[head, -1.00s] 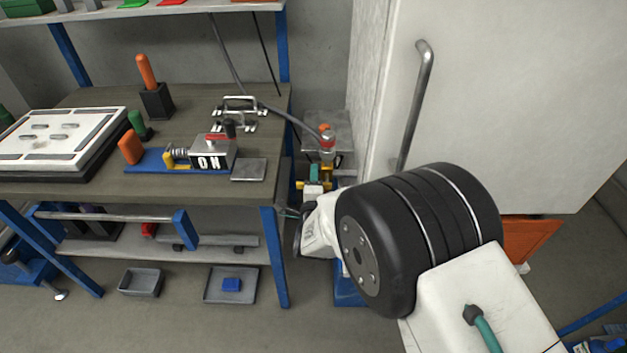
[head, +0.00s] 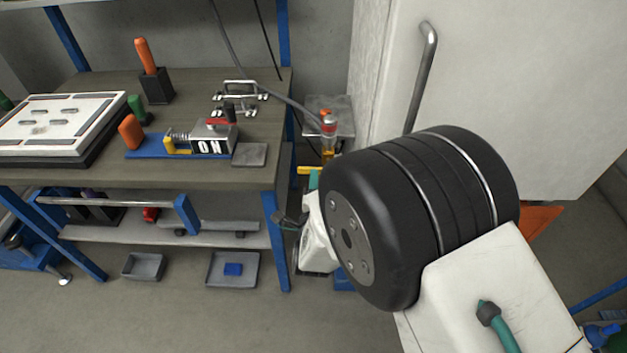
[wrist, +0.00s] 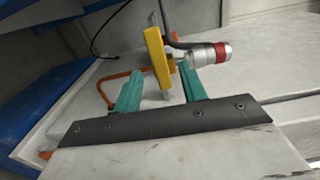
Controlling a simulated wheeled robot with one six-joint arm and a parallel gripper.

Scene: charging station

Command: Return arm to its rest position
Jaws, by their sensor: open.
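My gripper (wrist: 160,82) shows in the wrist view as two teal fingers, spread apart with nothing held between them. A yellow bracket (wrist: 155,48) stands just beyond the fingers, and a silver connector with a red ring (wrist: 212,54) lies beyond the right fingertip. Whether a finger touches either is unclear. In the head view the connector (head: 328,126) stands upright on a dark cable, right of the bench. My gripper is mostly hidden there behind my large black arm joint; only a teal bit (head: 313,180) shows.
A pale cabinet with a metal handle (head: 424,75) stands close behind my arm. Open floor (head: 200,315) lies in front.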

